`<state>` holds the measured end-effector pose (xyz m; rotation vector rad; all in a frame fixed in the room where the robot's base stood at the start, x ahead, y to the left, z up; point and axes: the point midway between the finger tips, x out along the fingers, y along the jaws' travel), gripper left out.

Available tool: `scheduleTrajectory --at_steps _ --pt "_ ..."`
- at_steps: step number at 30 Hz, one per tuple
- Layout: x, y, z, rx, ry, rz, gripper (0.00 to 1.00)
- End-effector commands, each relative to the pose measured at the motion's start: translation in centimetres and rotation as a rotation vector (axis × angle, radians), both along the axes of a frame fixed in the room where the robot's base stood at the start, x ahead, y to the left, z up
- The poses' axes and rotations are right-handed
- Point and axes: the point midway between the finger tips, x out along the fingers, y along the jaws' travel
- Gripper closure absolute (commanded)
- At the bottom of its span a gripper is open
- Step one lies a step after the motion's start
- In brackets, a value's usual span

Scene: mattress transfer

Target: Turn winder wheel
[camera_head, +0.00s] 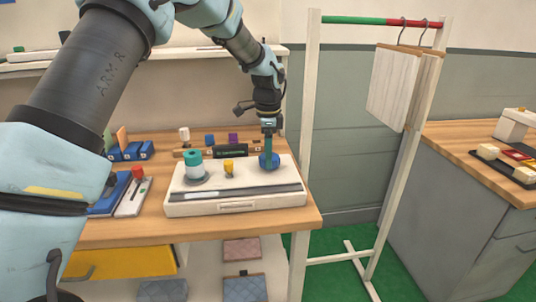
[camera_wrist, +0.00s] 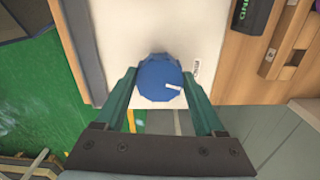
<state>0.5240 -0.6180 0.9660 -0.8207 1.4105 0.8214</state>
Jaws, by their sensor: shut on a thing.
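The winder wheel is a blue, many-sided knob (camera_head: 269,161) at the right end of the white winder base (camera_head: 236,209) on the wooden table. My gripper (camera_head: 268,148) points down at it from above. In the wrist view the blue wheel (camera_wrist: 160,78), with a white mark on its top, sits between the two green fingers of my gripper (camera_wrist: 163,88). The fingers are shut on its sides. A teal and white spool (camera_head: 193,166) and a small yellow part (camera_head: 229,168) stand on the base to the left of the wheel.
A black block (camera_head: 230,151) and small colored items stand behind the base. Blue bins (camera_head: 130,152) are at the left. A clothes rack (camera_head: 311,130) with hanging boards (camera_head: 398,85) stands just right of the table. Another counter (camera_head: 450,145) is farther right.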

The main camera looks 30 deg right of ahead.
Motion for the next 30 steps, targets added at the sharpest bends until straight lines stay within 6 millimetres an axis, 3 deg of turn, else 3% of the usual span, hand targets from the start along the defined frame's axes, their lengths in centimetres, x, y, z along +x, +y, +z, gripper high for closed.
scheduleTrajectory --at_steps 30 --pt "-0.35 -0.01 0.08 -0.002 -0.002 0.963 0.85"
